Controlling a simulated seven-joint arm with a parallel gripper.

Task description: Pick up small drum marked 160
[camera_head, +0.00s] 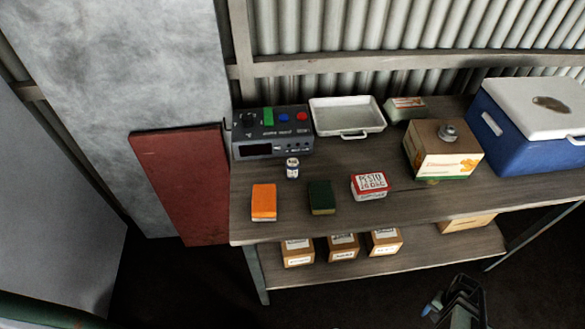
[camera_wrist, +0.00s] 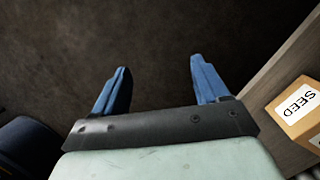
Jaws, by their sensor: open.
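A small white drum with dark blue bands (camera_head: 292,167) stands upright on the bench top, just in front of the grey control box; its marking is too small to read. My gripper (camera_head: 436,304) is low at the bottom right of the head view, in front of the bench and well away from the drum. In the wrist view my gripper (camera_wrist: 158,75) shows two blue fingers spread apart with nothing between them, over dark floor. The drum is not in the wrist view.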

